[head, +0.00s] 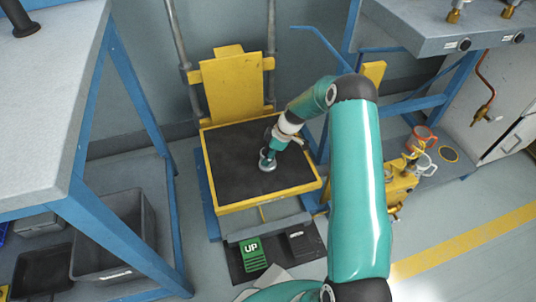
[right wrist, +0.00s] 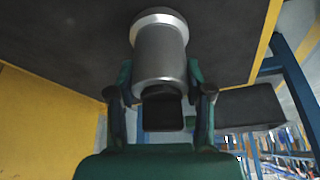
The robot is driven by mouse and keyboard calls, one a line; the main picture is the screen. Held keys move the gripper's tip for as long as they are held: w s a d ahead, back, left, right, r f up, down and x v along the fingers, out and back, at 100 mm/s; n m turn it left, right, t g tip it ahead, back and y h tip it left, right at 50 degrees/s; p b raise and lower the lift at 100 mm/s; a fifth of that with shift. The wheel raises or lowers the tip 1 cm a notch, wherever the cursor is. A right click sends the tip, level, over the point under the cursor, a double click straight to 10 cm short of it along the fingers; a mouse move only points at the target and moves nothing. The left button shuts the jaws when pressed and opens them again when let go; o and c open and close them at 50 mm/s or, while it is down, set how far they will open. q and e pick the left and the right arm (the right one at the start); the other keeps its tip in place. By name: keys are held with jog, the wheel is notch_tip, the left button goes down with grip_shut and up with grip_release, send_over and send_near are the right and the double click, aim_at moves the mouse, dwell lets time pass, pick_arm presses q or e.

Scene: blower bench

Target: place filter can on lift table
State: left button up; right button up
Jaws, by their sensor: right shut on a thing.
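The lift table is yellow-framed with a dark top (head: 235,185) and an upright yellow back plate. The filter can is a silver cylinder with a wider rim (head: 267,165), small and partly covered by my right gripper (head: 271,152) in the head view. In the right wrist view the can (right wrist: 160,55) sits between the fingers of my right gripper (right wrist: 160,95), which is shut on it. The can is over the middle-right of the dark top, its rimmed end towards that surface. I cannot tell whether it touches. My left gripper is not in view.
A grey-topped bench with blue legs (head: 50,110) stands at left, with grey bins (head: 115,235) below. Pedals, one green marked UP (head: 252,254), lie before the lift table. A yellow stand with an orange cup (head: 420,138) is at right. The dark top is otherwise clear.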

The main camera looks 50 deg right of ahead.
jog(key=o, duration=1.3)
jog(key=shift+r, duration=0.3)
jog(key=p+v, duration=0.3)
jog(key=v, duration=0.8)
jog(key=shift+s+r+p, duration=0.2)
jog(key=shift+p, duration=0.1)
jog(key=shift+d+r, duration=0.1)
